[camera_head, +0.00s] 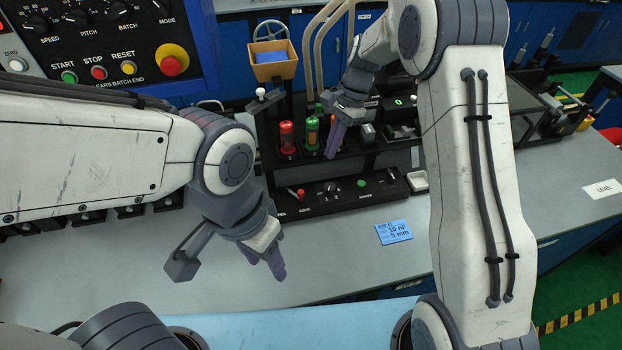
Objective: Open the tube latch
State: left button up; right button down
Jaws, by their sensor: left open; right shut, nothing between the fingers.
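A black bench unit (350,195) stands at the back of the table. It carries upright coloured tubes, a red one (287,138) at the left and a green and orange one (312,132) to its right. I cannot make out which part is the tube latch; it may be hidden behind my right gripper. My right gripper (334,142) is shut and empty, pointing down just right of the green and orange tube. I cannot tell whether it touches anything. My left gripper (268,262) is open and empty, low over the grey table in front of the unit.
A blue card reading "10 nF 5 mm" (394,232) lies on the grey table (350,262). A tan bin with blue contents (272,66) stands behind the tubes. A control panel (100,45) is at upper left. A white label (602,189) lies at right.

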jog(key=p+x, duration=0.1)
jog(key=x, duration=0.6)
jog(key=shift+s+f, duration=0.1)
jog(key=shift+s, duration=0.05)
jog(key=a, duration=0.1)
jog(key=s+p, duration=0.1)
jog(key=a, duration=0.1)
jog(key=shift+s+a+f+p, duration=0.25)
jog(key=shift+s+a+p, duration=0.15)
pick_arm(q)
jog(key=shift+r, duration=1.55)
pick_arm(e)
jog(key=shift+s+a+f, duration=0.15)
jog(key=shift+s+a, duration=0.05)
jog(key=shift+a, duration=0.15)
pick_arm(q)
jog(key=shift+d, duration=0.15)
pick_arm(e)
jog(key=shift+a, duration=0.1)
